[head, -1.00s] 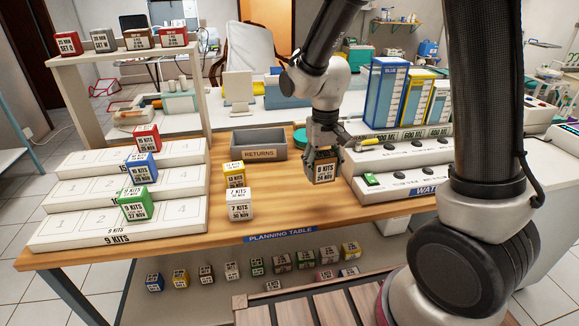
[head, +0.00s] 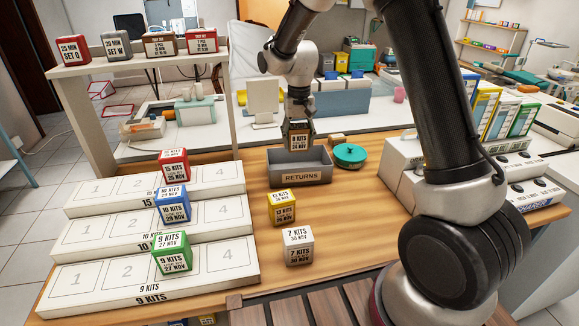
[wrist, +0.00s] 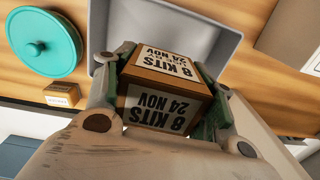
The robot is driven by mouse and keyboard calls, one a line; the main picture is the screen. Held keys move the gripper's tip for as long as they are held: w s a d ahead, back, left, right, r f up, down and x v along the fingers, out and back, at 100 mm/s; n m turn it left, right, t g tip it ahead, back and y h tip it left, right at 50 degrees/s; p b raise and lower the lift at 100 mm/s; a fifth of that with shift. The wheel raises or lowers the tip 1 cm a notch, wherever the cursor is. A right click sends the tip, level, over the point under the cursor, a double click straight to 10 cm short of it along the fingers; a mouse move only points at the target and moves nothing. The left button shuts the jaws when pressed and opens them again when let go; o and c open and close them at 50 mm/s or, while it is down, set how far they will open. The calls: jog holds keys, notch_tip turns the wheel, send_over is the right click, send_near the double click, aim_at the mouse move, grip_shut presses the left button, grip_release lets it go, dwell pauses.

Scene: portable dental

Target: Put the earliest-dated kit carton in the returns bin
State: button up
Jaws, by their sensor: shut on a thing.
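My gripper (head: 297,128) is shut on a brown carton (head: 299,142) labelled 8 KITS, 24 NOV. It holds the carton above the grey returns bin (head: 300,177), which is marked RETURNS. In the wrist view the carton (wrist: 165,92) sits between the two fingers, with the bin's rim (wrist: 228,35) behind it. A yellow carton (head: 282,207) and a white carton (head: 298,246) reading 7 KITS, 30 NOV stand on the table in front of the bin. On the stepped rack are a red carton (head: 174,166), a blue carton (head: 173,204) and a green carton (head: 172,252) reading 9 KITS, 27 NOV.
A round teal lid (head: 350,155) lies right of the bin, with a small tan block (head: 336,139) near it. The white stepped rack (head: 90,278) fills the left side. A shelf at upper left bears several boxes. Wooden table is clear right of the white carton.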

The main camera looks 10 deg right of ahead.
aim_at(299, 126)
jog(key=f, duration=0.9)
jog(key=shift+s+d, duration=0.1)
jog(key=shift+s, duration=0.1)
jog(key=shift+f, duration=0.1)
jog(key=o, duration=1)
notch_tip(299, 126, up, 12)
jog(key=shift+r, duration=0.2)
jog(key=s+d+r+t, duration=0.2)
jog(key=s+d+r, duration=0.7)
jog(key=s+r, duration=0.45)
jog(key=s+d, duration=0.2)
jog(key=s, duration=0.4)
jog(key=s+d+r+t, duration=0.1)
jog(key=s+d, duration=0.1)
jog(key=s, duration=0.5)
jog(key=s+d+n+t, duration=0.1)
jog(key=s+d, duration=0.1)
jog(key=s, duration=0.4)
jog(key=shift+s+r, duration=0.3)
jog(key=shift+r, duration=0.05)
